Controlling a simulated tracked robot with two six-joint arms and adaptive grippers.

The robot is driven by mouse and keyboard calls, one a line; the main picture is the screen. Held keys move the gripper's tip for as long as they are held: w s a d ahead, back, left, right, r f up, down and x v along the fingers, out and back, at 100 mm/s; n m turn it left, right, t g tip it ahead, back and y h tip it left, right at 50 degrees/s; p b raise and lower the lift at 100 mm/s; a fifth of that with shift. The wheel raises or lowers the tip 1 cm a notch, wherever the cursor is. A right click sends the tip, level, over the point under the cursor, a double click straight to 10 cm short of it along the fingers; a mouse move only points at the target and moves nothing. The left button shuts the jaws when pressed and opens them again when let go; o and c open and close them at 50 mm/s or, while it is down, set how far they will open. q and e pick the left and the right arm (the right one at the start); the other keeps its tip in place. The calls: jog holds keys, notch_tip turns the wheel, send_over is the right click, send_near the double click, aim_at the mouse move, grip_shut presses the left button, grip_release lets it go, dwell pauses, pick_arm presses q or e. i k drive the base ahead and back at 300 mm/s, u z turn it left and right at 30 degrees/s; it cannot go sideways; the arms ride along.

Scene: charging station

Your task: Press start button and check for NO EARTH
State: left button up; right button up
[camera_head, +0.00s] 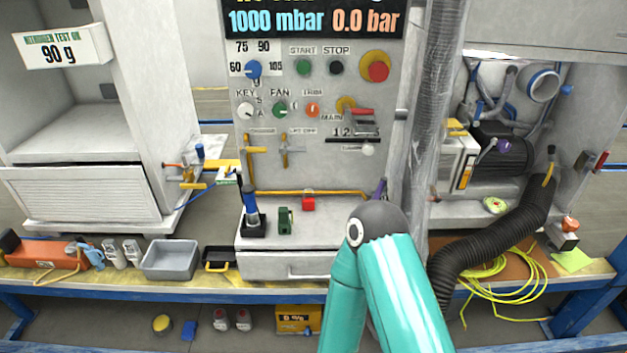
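The grey control panel (290,130) stands upright in the middle of the view. Its green START button (303,67) sits under the START label, left of the black STOP button (336,67). Nothing touches the START button. The black display (312,18) above reads 1000 mbar in blue and 0.0 bar in orange. A yellow line over these is cut off by the top edge and I cannot read it fully. A teal arm of mine with a dark joint rises at the bottom, right of centre. Neither of my grippers shows.
A red emergency button (377,71), blue knob (253,69), FAN knob (280,110) and orange knob (312,110) surround START. A grey hose (433,110) hangs right of the panel. A grey tray (170,262) and yellow cable (487,285) lie on the bench. The panel's front is clear.

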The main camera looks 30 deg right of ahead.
aim_at(303, 67)
jog(key=u, duration=0.5)
jog(key=k, duration=0.1)
jog(key=z, duration=1.15)
jog(key=i, duration=0.75)
jog(key=z, duration=0.45)
